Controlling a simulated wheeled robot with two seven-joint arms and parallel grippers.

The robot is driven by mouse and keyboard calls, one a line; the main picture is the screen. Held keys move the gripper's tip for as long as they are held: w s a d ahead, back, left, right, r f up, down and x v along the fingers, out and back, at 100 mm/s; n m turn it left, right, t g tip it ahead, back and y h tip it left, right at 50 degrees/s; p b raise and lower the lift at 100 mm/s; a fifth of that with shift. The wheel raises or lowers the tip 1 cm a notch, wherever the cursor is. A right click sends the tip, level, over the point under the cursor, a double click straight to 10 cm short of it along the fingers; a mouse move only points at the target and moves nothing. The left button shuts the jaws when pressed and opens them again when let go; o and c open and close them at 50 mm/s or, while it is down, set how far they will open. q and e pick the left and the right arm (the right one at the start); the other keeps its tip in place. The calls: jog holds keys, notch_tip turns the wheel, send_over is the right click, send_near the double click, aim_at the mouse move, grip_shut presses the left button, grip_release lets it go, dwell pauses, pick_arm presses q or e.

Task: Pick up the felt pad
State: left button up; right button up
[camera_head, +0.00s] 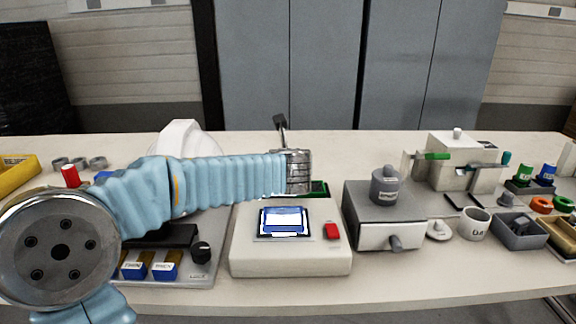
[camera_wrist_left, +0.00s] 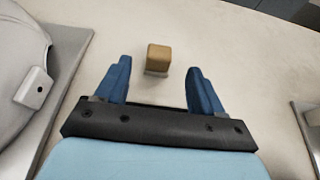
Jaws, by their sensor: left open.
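A small tan block (camera_wrist_left: 158,56), which looks like the felt pad, lies on the pale table in the left wrist view. My left gripper (camera_wrist_left: 159,68) is open, with its two blue fingers apart. The block shows in the gap between the fingertips, slightly beyond them, and nothing is held. I cannot tell how high the fingers are above it. In the head view my left arm reaches across from the left, and neither the fingers nor the pad can be made out there. My right gripper is not in view.
A white helmet shell (camera_head: 181,137) stands behind my left arm; its side shows in the left wrist view (camera_wrist_left: 20,62). A white console (camera_head: 290,262) with a screen and a grey drawer box (camera_head: 384,215) stand in front. The table around the tan block is clear.

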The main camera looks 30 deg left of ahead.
pick_arm(q)
jog(key=x, duration=0.7)
jog(key=shift+r+p, duration=0.15)
jog(key=shift+p, duration=0.15)
jog(key=c, duration=1.1)
